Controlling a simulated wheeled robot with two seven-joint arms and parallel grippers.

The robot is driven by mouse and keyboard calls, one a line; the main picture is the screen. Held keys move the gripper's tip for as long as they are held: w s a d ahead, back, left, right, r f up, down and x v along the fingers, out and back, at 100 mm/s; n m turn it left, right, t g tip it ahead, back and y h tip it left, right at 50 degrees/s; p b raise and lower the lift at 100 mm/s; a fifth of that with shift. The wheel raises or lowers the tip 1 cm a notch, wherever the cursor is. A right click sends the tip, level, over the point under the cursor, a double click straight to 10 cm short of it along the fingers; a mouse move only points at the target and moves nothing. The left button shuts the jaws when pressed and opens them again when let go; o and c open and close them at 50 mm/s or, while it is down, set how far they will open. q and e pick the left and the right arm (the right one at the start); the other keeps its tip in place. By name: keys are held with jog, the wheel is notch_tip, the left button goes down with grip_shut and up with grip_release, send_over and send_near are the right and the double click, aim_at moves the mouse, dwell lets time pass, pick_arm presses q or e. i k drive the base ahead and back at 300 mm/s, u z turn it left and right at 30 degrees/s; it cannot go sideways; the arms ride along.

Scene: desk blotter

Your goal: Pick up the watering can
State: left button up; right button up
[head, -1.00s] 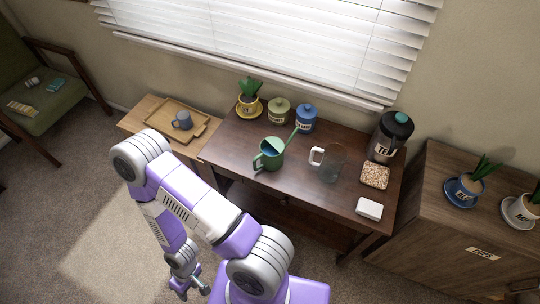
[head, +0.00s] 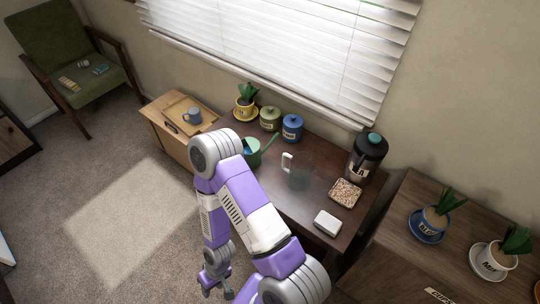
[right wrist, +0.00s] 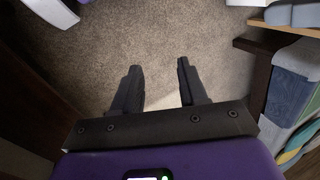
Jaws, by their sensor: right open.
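The green watering can (head: 252,157) stands on the dark wooden desk, with its spout pointing up to the right in the head view. My arm's rounded joint hides its left part, including the handle. My right gripper (head: 217,291) is low over the carpet in front of the desk, well away from the can. In the right wrist view the right gripper (right wrist: 158,68) has its two fingers apart, with only carpet between them. The can is not visible in that view. My left gripper is not in view.
On the desk (head: 270,185) are a blue canister (head: 292,128), an olive canister (head: 269,118), a clear pitcher (head: 299,178), a coffee press (head: 366,157) and a white box (head: 327,222). A side table holds a tray with a mug (head: 193,116). Potted plants stand on the right cabinet.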

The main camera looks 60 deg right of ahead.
aim_at(255, 150)
jog(key=z, duration=0.85)
jog(key=i, duration=0.4)
